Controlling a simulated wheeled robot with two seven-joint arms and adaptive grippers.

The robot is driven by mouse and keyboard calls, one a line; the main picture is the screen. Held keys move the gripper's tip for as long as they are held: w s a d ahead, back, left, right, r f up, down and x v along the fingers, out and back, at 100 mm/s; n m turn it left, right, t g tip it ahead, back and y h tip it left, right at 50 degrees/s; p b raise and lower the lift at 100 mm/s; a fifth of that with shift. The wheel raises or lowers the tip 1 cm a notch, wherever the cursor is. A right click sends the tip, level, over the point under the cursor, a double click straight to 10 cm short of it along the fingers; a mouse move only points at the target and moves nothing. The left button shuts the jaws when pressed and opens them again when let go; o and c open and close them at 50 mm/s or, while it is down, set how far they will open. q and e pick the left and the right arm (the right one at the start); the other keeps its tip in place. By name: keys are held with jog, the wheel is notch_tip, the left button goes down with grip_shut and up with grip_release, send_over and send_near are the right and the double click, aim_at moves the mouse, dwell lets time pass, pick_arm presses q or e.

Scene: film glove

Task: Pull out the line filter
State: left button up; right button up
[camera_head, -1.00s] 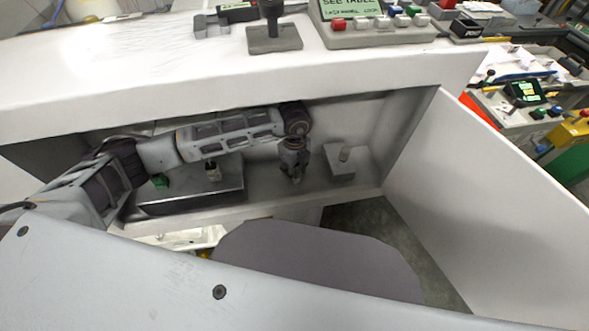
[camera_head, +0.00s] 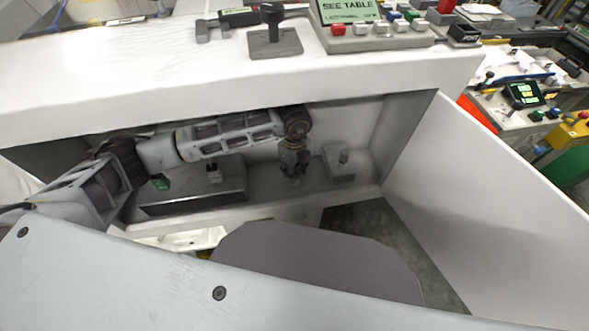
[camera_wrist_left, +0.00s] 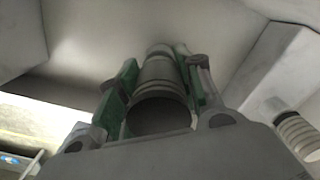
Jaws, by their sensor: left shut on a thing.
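A grey ribbed cylinder (camera_wrist_left: 160,85), which looks to be the line filter, is between my left gripper's green-padded fingers in the left wrist view. Its dark round end faces the camera. My left gripper (camera_head: 293,178) is shut on it, pointing down inside the open cabinet (camera_head: 265,213). In the head view the fingers hide most of the cylinder. I cannot tell whether its far end is still seated. My right gripper is not in view.
A grey block (camera_head: 338,166) with a short post stands close right of the gripper. The cabinet top overhangs the arm; an open white door (camera_head: 490,190) is at right.

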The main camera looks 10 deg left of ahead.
pick_arm(q)
jog(key=shift+r+p, duration=1.35)
jog(key=shift+r, duration=0.7)
jog(key=shift+r+p, duration=0.85)
jog(key=shift+r, duration=0.5)
